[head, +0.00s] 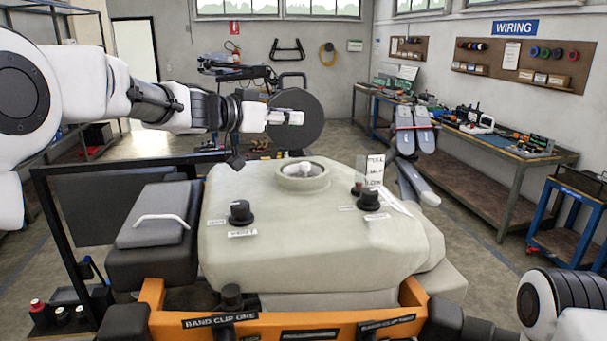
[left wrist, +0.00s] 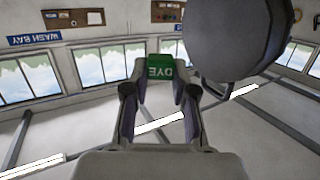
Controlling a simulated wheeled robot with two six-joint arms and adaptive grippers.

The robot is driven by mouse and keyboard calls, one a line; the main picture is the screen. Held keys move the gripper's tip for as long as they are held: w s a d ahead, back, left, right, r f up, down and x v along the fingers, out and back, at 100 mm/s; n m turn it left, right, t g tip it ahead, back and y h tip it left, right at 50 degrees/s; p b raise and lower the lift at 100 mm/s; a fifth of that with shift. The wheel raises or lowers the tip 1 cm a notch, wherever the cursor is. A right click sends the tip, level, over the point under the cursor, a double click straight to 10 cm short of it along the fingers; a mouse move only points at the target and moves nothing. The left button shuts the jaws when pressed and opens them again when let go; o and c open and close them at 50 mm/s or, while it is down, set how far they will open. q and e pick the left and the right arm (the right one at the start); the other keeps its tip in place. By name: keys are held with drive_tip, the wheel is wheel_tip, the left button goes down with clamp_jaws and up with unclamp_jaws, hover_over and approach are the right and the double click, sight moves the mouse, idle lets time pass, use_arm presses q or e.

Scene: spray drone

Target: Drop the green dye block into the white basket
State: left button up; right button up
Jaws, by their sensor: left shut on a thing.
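My left gripper (head: 286,117) reaches in from the left, above the tank (head: 330,235) and in front of a dark round disc (head: 308,138). In the left wrist view its fingers (left wrist: 160,88) are shut on the green dye block (left wrist: 158,67), which bears the word DYE upside down. The block's green does not show in the head view. The tank's round opening (head: 284,178) lies below the gripper, apart from it. A white thing (head: 303,169) shows inside it, perhaps the white basket; its shape is hard to tell. My right gripper is out of view.
Two black knobs (head: 240,212) (head: 369,199) stand on the tank top, with a clear label plate (head: 374,170) at right. The dark disc also looms close beside the block in the left wrist view (left wrist: 238,35). A workbench (head: 500,148) runs along the right wall.

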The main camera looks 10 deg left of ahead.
use_arm(q)
drive_tip(key=w+f, duration=0.1)
drive_tip(key=f, duration=0.1)
drive_tip(key=w+f, duration=0.2)
drive_tip(key=shift+w+f, duration=0.15)
drive_tip(key=shift+w, duration=0.15)
drive_tip(key=o, duration=0.9)
drive_tip(key=shift+s+r, duration=0.55)
drive_tip(key=shift+s, duration=0.3)
drive_tip(key=shift+c, duration=0.2)
drive_tip(key=shift+s+r, duration=0.1)
drive_tip(key=shift+s, duration=0.15)
drive_tip(key=v, duration=1.1)
drive_tip(key=shift+a, duration=0.4)
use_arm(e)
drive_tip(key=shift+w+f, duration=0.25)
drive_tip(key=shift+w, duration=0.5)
use_arm(q)
drive_tip(key=shift+s+d, duration=0.1)
